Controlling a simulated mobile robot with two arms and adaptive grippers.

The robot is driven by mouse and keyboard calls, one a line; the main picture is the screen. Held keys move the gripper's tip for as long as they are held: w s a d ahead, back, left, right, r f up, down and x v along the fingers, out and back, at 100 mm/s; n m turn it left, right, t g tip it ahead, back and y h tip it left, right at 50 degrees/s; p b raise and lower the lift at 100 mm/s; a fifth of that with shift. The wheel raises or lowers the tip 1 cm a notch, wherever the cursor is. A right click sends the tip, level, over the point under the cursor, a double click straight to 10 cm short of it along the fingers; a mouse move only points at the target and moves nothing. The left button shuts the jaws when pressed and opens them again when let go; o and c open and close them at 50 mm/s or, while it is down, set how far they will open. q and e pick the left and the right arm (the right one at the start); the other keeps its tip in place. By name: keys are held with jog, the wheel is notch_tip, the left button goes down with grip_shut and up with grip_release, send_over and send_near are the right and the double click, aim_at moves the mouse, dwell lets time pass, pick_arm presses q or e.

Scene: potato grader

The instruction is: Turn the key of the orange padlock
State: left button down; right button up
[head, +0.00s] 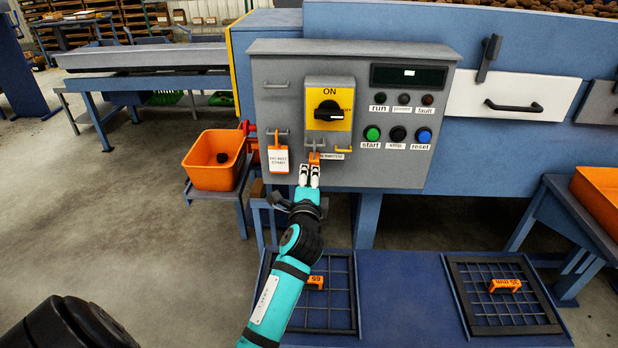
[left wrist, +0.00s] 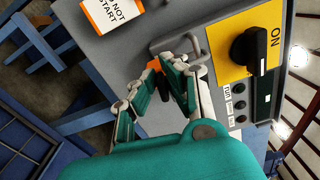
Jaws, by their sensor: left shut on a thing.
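The orange padlock (head: 314,157) hangs on the front of the grey control panel, below the yellow ON switch. In the left wrist view a part of the padlock (left wrist: 154,72) shows beside the fingers. My left gripper (head: 309,170) is at the padlock's lower side, pointing up at the panel. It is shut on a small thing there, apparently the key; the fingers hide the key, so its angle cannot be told. My right gripper is not in view.
The yellow switch plate (head: 329,104) with its black knob is just above the padlock. A white DO NOT START tag (head: 279,159) hangs close to the left. An orange bin (head: 208,178) stands further left. Grids with orange handles lie on the blue table (head: 405,300) below.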

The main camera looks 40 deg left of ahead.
pick_arm(q)
jog(key=shift+f+n, duration=0.1)
jog(key=shift+n, duration=0.5)
jog(key=c, duration=1.4)
grip_release()
jog(key=v, duration=0.7)
jog(key=shift+s+d, duration=0.15)
jog(key=shift+s, duration=0.1)
